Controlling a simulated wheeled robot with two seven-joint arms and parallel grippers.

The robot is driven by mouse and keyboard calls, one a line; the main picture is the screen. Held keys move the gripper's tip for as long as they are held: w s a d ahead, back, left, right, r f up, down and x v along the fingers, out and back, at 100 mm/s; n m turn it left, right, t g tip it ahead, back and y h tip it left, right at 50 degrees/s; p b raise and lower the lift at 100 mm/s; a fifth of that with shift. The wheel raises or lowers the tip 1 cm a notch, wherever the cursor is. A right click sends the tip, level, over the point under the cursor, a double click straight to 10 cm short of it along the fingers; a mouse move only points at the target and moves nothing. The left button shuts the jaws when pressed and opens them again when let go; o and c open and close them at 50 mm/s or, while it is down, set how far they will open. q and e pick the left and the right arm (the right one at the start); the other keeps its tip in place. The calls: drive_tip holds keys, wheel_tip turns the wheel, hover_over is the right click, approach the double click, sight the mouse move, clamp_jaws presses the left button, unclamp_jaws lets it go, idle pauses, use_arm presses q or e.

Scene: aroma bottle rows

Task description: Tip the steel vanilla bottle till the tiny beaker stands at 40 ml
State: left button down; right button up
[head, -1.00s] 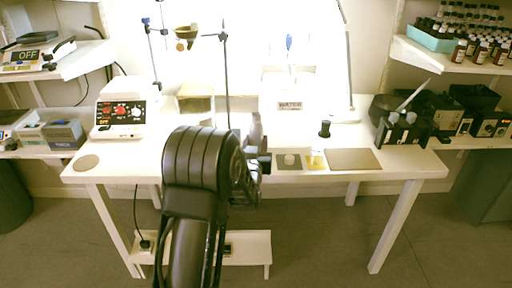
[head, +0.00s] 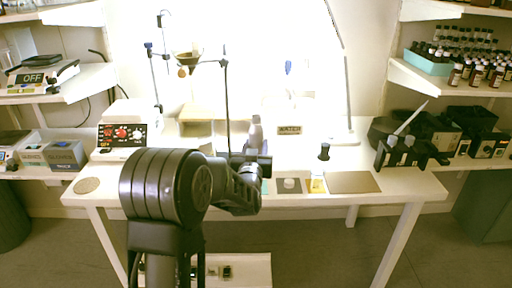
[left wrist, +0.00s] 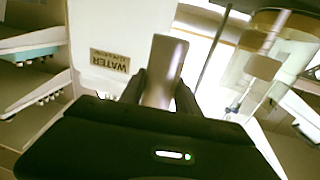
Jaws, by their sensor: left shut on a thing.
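The steel bottle (left wrist: 165,68) is between the fingers of my left gripper (left wrist: 160,95) in the left wrist view. In the head view the bottle (head: 254,131) shows as a small grey shape above my left gripper (head: 248,166), over the table's middle. It looks roughly upright there. A tiny clear vessel with a yellow base (head: 317,184), perhaps the beaker, stands to the right of the gripper, apart from it. Its level is too small to read. My right gripper is not in view.
On the white table (head: 400,190) are a grey plate (head: 353,182), a dark-capped item (head: 324,152), a small white item (head: 290,184), a stand with a funnel (head: 187,58) and a red-dialled device (head: 122,135). A WATER container (head: 290,130) stands behind. A black rack (head: 408,152) is right.

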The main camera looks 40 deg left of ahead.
use_arm(q)
drive_tip(key=s+d+m+h, duration=0.1)
drive_tip(key=d+m+h, duration=0.2)
drive_tip(key=d, duration=0.6)
drive_tip(key=s+d+f+m+t+h, duration=0.1)
drive_tip(key=s+d+m+h, duration=0.1)
drive_tip(key=d+h, duration=0.4)
drive_tip(key=s+d+f+m+h, duration=0.1)
drive_tip(key=d+m+h, duration=0.3)
drive_tip(key=d, duration=0.9)
drive_tip(key=shift+s+d+t+h, duration=0.2)
drive_tip(key=shift+s+t+h, duration=0.1)
drive_tip(key=shift+h, duration=0.3)
